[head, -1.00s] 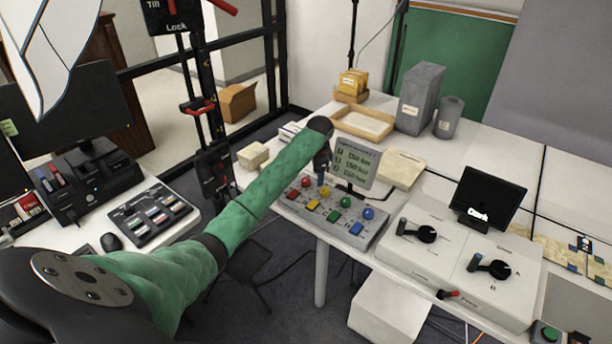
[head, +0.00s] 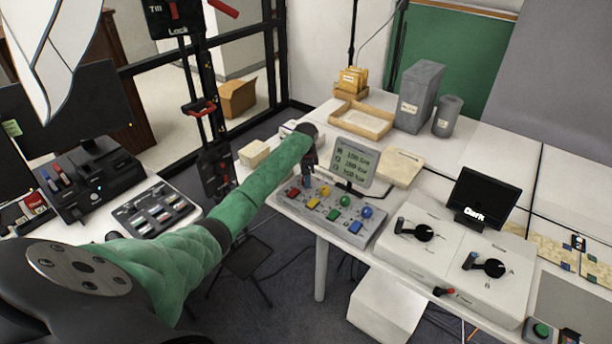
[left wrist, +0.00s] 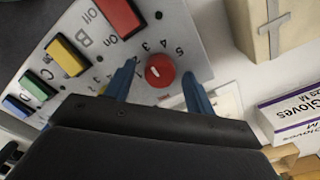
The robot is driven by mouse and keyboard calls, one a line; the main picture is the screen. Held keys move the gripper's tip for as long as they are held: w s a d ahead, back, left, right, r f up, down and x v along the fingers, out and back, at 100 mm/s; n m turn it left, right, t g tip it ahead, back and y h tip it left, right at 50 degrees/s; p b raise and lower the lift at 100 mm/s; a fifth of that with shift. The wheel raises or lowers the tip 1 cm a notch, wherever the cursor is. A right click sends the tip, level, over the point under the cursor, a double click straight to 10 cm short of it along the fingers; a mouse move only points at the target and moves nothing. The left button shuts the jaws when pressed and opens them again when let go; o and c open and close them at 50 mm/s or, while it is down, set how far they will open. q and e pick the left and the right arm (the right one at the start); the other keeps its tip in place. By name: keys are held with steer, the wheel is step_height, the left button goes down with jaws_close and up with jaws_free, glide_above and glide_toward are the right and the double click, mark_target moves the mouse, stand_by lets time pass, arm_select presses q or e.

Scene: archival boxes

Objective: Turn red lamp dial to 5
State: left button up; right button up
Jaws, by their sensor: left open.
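The red lamp dial (left wrist: 160,70) is a round knob with a small pale mark on its face; printed numbers including 3, 4 and 5 curve beside it. In the left wrist view my left gripper (left wrist: 158,84) is open, with one blue finger on each side of the dial and gaps on both sides. In the head view my left gripper (head: 308,180) is over the left end of the grey control panel (head: 327,226) and hides most of the dial. The yellow, green and blue dials (head: 367,211) stand in a row to the right. My right gripper is not in view.
Coloured switches, including a red one (left wrist: 122,18), lie along the panel beside the dials. A small screen (head: 353,162) stands behind the panel. A beige box (head: 254,154) and a gloves box (left wrist: 293,112) are close to the gripper. Two lever dials (head: 424,232) are to the right.

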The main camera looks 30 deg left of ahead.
arm_select(q)
steer(key=shift+f, duration=0.2)
steer(key=shift+c, duration=0.2)
steer(key=c, duration=0.9)
steer(key=shift+c, duration=0.2)
